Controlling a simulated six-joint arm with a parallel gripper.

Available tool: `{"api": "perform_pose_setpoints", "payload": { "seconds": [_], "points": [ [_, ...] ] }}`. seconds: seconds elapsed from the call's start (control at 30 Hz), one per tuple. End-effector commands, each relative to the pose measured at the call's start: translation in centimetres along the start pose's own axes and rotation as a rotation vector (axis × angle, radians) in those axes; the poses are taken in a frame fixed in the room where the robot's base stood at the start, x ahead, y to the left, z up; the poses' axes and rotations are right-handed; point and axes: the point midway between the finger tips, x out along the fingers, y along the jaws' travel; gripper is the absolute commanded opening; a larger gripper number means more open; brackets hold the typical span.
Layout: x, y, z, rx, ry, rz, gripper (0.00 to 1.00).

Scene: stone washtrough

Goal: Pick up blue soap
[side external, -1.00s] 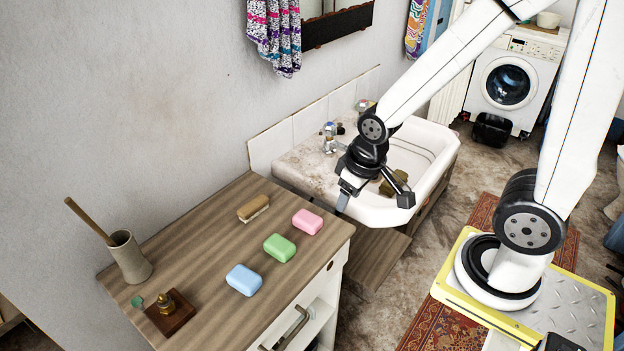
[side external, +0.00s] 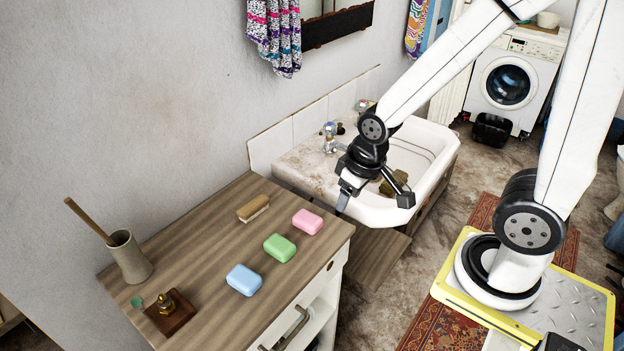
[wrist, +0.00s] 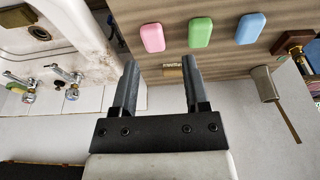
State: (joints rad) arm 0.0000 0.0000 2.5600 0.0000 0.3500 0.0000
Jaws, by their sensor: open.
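The blue soap (side external: 244,280) lies flat on the wooden counter top (side external: 200,240), near its front edge. A green soap (side external: 279,248) and a pink soap (side external: 307,222) lie in a row behind it to the right. In the wrist view the blue soap (wrist: 250,28) is at the upper right, beyond the green soap (wrist: 200,33) and the pink soap (wrist: 152,38). My gripper (wrist: 160,72) is open with nothing between its fingers. In the side view my gripper (side external: 342,205) hangs near the counter's right end by the trough, well apart from the blue soap.
A brush (side external: 253,208) lies behind the soaps. The stone washtrough (side external: 430,150) with taps (side external: 330,138) is right of the counter, against the wall.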

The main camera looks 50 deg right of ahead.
Motion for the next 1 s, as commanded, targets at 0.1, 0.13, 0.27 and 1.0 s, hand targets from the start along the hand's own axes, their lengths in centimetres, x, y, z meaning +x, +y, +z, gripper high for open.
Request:
{"api": "perform_pose_setpoints", "payload": {
  "seconds": [0.1,0.13,0.27,1.0],
  "points": [
    [0.0,0.0,0.0,0.000,0.000,0.000,0.59],
    [0.0,0.0,0.0,0.000,0.000,0.000,0.65],
    [0.0,0.0,0.0,0.000,0.000,0.000,1.00],
    [2.8,-4.9,-5.2,-0.032,-0.077,-0.023,1.00]
  ]
}}
